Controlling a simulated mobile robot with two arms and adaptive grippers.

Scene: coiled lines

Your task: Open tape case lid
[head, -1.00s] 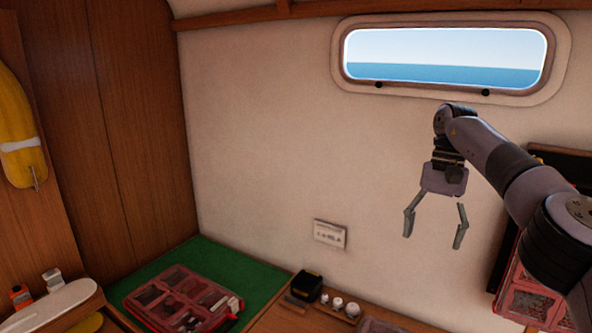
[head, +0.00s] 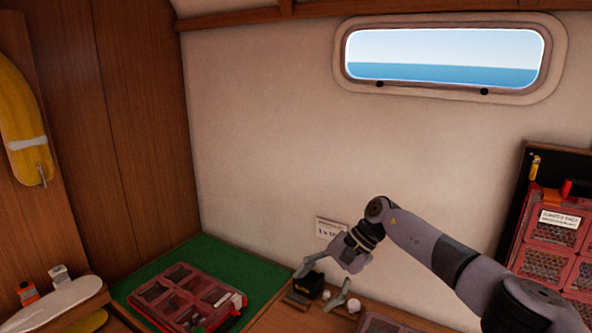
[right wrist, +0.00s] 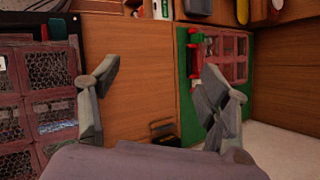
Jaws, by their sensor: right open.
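A red case (head: 188,297) with clear compartment windows lies on the green mat at the lower left of the head view. Its lid looks shut. The case also shows in the right wrist view (right wrist: 234,58), at upper right. A small black box (head: 309,284) with a yellow mark stands on the wooden surface to the right of the mat. My right gripper (head: 312,292) is open and empty. In the head view its fingers overlap the black box; I cannot tell if they touch it. My left gripper is not in view.
Another red compartment case (head: 547,240) with a white label is at the right. The wall and window (head: 445,58) lie behind.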

